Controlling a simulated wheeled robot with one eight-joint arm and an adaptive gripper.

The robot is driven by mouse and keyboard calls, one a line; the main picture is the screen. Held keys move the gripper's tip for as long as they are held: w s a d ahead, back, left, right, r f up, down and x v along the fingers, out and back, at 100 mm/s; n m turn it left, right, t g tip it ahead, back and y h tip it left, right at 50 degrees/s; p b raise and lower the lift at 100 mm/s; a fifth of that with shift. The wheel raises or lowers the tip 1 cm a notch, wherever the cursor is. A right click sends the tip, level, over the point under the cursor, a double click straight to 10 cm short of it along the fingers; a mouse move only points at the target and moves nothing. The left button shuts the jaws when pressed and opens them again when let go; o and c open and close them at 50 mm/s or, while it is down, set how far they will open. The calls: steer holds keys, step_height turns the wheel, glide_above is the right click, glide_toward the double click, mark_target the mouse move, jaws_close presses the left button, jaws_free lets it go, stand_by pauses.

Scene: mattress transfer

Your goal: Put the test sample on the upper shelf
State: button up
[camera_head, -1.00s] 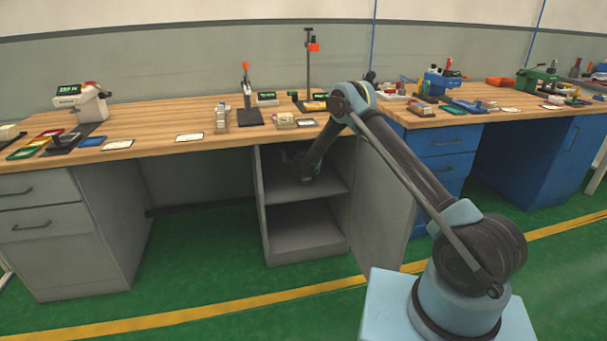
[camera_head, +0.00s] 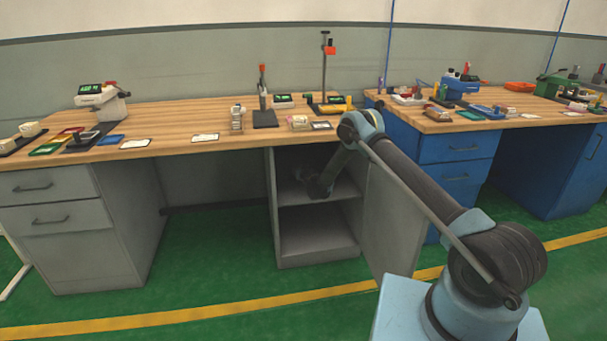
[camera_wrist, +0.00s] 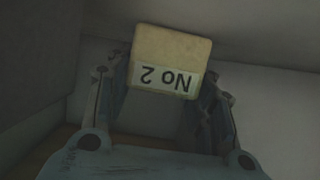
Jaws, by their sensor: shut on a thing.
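In the wrist view the test sample is a pale yellow block (camera_wrist: 170,50) with a white label reading "No 2", upside down in the picture. My gripper (camera_wrist: 165,95) is shut on it, with a finger on each side. In the head view my gripper (camera_head: 303,174) is dim and small inside the open cabinet, above the upper shelf (camera_head: 330,190). The sample cannot be made out there. Whether it touches the shelf cannot be told.
The cabinet door (camera_head: 390,215) stands open on the right, close beside my arm. The lower compartment (camera_head: 315,235) is empty. The wooden worktop (camera_head: 180,125) above holds several instruments and samples. A blue workbench (camera_head: 455,160) stands to the right.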

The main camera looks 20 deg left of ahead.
steer(key=o, duration=0.8)
steer(key=v, duration=1.2)
